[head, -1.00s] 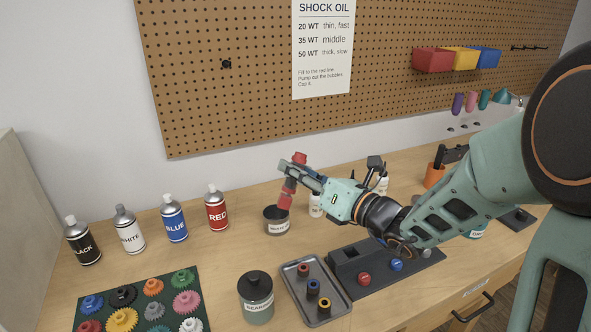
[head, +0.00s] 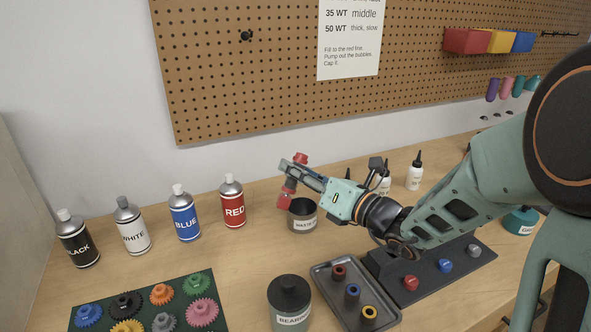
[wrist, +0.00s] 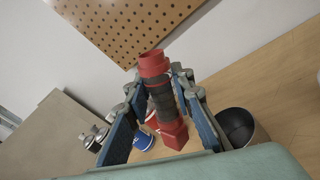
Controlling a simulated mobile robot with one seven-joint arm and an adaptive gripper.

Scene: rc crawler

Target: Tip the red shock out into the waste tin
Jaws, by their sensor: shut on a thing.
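The red shock (wrist: 162,100) has red ends and a dark ribbed middle. My gripper (head: 298,177) is shut on it around the middle. In the head view the red shock (head: 286,199) leans, its upper end to the right and its lower end beside the left rim of the waste tin. The waste tin (head: 303,222) is dark, open and labelled, and stands on the bench. In the wrist view the tin (wrist: 237,128) is right of the shock. The upper end of the shock looks like an open cup there; whether anything is inside is not visible.
Spray cans, including the red can (head: 233,203), stand to the left. A grey tray (head: 326,282) with small coloured parts, a bearing jar (head: 289,300) and a dark rack (head: 440,268) are in front. White bottles (head: 415,172) stand behind my arm.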

